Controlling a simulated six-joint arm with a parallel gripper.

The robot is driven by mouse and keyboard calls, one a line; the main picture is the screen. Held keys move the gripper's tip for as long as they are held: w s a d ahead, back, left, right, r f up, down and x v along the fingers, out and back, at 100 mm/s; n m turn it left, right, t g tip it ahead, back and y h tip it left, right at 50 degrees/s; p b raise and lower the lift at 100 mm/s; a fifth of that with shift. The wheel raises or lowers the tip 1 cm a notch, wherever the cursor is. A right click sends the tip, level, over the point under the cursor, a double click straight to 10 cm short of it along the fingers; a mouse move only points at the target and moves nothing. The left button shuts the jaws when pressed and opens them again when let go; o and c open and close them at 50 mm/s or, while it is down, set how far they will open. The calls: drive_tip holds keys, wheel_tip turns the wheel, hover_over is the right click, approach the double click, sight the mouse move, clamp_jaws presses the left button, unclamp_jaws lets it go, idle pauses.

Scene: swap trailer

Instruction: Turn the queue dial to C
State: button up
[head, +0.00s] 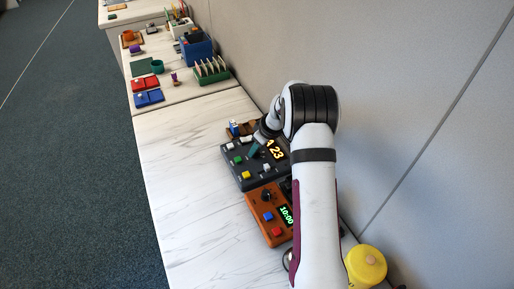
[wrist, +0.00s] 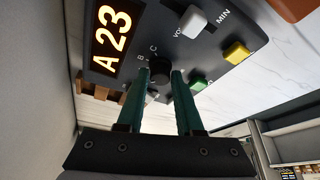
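The queue console (head: 236,151) is a dark grey box on the white counter. Its display (wrist: 113,38) reads A 23 in yellow. The queue dial (wrist: 160,69) is a black round knob beside the display, with the letters B and C printed near it. My gripper (wrist: 161,76) has its two teal fingers on either side of the dial, tips at the knob. I cannot tell whether the fingers press on it or stand just clear. The dial's pointer and any further letter are hidden by the fingers. In the head view my gripper (head: 254,149) is over the console.
A yellow canister (head: 366,265) is by the wall. The counter's left side is clear.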

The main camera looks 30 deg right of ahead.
clamp_jaws()
drive_tip(key=shift+m, duration=0.3)
drive_tip(key=m+h, duration=0.1)
drive_tip(key=m, duration=0.2)
drive_tip(key=shift+s+a+m+h, duration=0.1)
drive_tip(key=shift+m+h, duration=0.2)
drive_tip(key=m+h, duration=0.1)
drive_tip(key=m, duration=0.2)
drive_tip(key=shift+a+m, duration=0.1)
drive_tip(key=shift+m, duration=0.2)
drive_tip(key=m+h, duration=0.2)
drive_tip(key=m, duration=0.2)
drive_tip(key=shift+a+g, duration=0.1)
drive_tip(key=shift+g, duration=0.3)
drive_tip(key=m+g+h, duration=0.1)
drive_tip(key=m, duration=0.4)
drive_tip(key=shift+a, duration=0.1)
drive_tip(key=shift+f+m, duration=0.1)
drive_tip(key=shift+m, duration=0.2)
